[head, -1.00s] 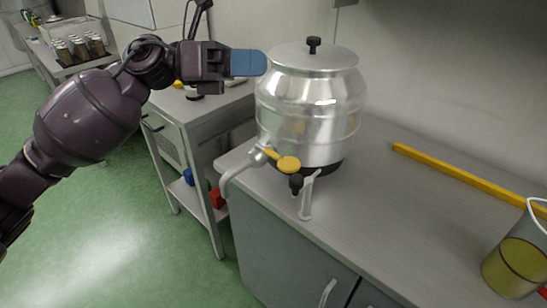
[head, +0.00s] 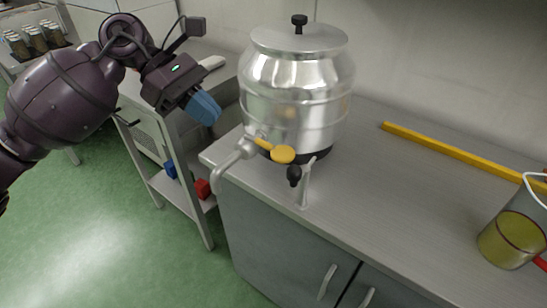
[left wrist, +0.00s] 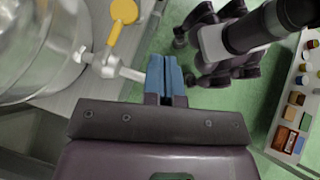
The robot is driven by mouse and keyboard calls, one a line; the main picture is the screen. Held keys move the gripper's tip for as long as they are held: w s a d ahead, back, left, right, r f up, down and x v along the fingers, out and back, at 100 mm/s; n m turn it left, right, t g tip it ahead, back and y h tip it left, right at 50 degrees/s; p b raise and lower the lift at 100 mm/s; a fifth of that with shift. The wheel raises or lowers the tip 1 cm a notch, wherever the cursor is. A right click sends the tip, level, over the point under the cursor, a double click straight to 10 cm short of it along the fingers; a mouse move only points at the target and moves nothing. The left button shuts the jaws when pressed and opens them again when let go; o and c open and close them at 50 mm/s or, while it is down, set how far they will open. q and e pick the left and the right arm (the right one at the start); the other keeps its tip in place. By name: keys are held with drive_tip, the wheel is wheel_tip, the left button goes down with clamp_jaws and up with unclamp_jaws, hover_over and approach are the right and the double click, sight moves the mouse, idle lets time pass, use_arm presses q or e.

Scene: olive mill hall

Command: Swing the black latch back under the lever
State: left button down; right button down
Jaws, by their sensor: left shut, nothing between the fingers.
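A shiny metal tank (head: 297,90) stands on the bench, with a tap (head: 236,162) at its lower front. The tap's yellow lever (head: 283,154) ends in a round disc; it also shows in the left wrist view (left wrist: 123,12). The black latch (head: 294,175) has a dark knob at a pale post, just below and right of the disc. I cannot tell its exact swing. My left gripper (head: 207,110) is shut and empty, above and left of the tap, touching nothing. In the left wrist view its blue fingers (left wrist: 164,72) point beside the spout. My right gripper is not in view.
A yellow bar (head: 450,151) lies along the back of the bench. A clear jug (head: 512,240) with yellow-green liquid stands at the right. A lower side table (head: 190,130) stands at the left. The bench top right of the tank is largely clear.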

use_arm(q)
drive_tip(key=shift+d, duration=0.1)
drive_tip(key=d+r+x, duration=0.1)
drive_tip(key=x, duration=1.2)
drive_tip(key=shift+s, duration=0.3)
drive_tip(key=shift+d, duration=0.15)
drive_tip(key=shift+n, duration=0.3)
drive_tip(key=shift+s+t, duration=0.15)
drive_tip(key=shift+t, duration=0.15)
